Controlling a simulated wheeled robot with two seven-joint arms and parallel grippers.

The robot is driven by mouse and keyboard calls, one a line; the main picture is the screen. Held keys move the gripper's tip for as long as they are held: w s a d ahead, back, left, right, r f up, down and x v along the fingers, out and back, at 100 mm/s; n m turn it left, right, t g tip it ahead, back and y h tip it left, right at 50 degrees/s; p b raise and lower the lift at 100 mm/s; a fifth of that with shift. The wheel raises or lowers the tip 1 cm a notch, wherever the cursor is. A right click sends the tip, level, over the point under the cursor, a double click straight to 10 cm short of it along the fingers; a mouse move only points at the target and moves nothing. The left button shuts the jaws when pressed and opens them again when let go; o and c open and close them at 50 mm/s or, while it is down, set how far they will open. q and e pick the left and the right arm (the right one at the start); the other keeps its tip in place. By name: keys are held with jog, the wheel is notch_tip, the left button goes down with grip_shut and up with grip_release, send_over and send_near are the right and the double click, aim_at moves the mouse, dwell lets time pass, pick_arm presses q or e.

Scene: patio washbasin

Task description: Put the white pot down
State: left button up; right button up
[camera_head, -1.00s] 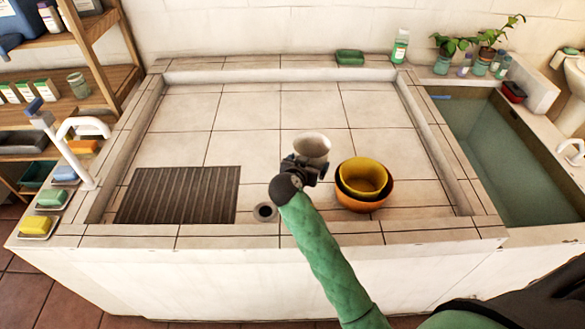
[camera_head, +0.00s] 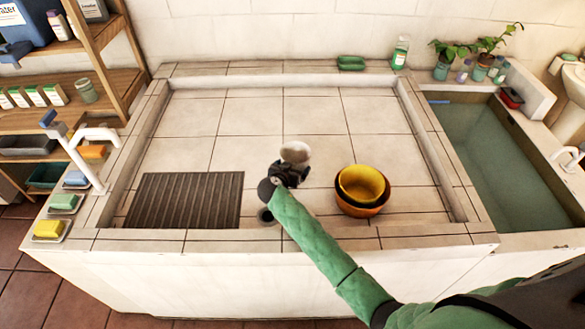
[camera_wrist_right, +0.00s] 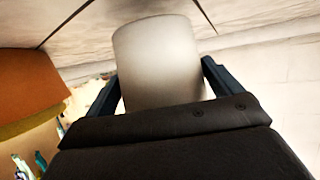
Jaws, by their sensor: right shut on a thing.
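The white pot (camera_head: 296,152) is in my right gripper (camera_head: 291,168), near the middle of the tiled basin (camera_head: 250,110) in the head view. The gripper is shut on the pot. In the right wrist view the pot (camera_wrist_right: 158,62) stands between the two dark fingers (camera_wrist_right: 160,85). I cannot tell whether its base touches the tiles. My left gripper is not in view.
Nested yellow and orange bowls (camera_head: 361,188) stand right of the pot. A dark ribbed mat (camera_head: 184,200) lies at the left, and a drain hole (camera_head: 265,216) is close below my wrist. The basin's back is clear. A water-filled trough (camera_head: 495,165) is at the right.

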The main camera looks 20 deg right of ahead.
jog(key=shift+f+p, duration=0.3)
jog(key=shift+f, duration=0.65)
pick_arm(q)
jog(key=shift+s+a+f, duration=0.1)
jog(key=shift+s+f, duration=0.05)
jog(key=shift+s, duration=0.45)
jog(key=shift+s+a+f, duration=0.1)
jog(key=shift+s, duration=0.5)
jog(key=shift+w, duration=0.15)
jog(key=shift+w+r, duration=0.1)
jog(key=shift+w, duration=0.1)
pick_arm(e)
jog(key=o, duration=0.8)
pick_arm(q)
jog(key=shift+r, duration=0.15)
pick_arm(e)
jog(key=shift+r, duration=0.15)
